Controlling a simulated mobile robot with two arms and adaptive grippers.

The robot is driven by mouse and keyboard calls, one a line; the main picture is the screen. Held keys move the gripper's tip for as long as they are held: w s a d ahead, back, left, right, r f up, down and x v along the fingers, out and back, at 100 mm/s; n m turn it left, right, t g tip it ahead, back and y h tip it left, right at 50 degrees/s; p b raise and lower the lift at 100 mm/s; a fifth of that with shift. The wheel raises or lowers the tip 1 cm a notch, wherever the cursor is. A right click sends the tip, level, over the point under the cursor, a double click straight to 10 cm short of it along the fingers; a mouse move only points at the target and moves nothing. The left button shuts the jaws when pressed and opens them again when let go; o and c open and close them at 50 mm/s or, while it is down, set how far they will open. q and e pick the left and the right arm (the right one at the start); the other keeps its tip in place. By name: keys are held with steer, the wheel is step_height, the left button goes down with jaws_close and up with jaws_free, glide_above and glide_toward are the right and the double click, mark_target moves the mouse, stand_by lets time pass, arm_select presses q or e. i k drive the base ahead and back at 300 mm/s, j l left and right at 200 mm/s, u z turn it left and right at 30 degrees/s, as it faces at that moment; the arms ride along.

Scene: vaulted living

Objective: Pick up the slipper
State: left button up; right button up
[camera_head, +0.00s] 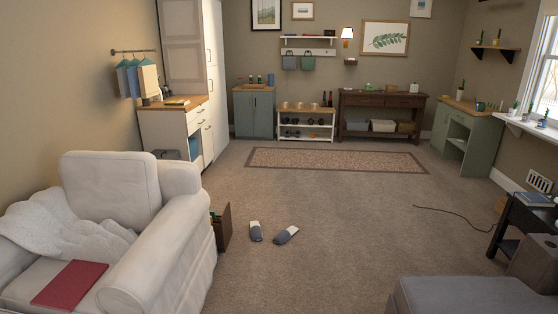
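Two slippers lie on the carpet in the middle of the head view, a little apart from each other. The left slipper (255,231) has a dark grey part and a lighter whitish end, and points nearly straight away from me. The right slipper (286,235) has the same two tones and lies at a slant, its far end toward the right. Both are some way ahead of me, to the right of the white armchair. Neither of my grippers shows in the head view.
A white armchair (180,240) fills the left front, with a brown box (223,228) beside it near the slippers. A grey upholstered seat (470,296) is at the front right. A dark cable (455,214) lies at right. Carpet (330,275) before the slippers is clear.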

mark_target(282, 236)
steer(key=i, duration=1.85)
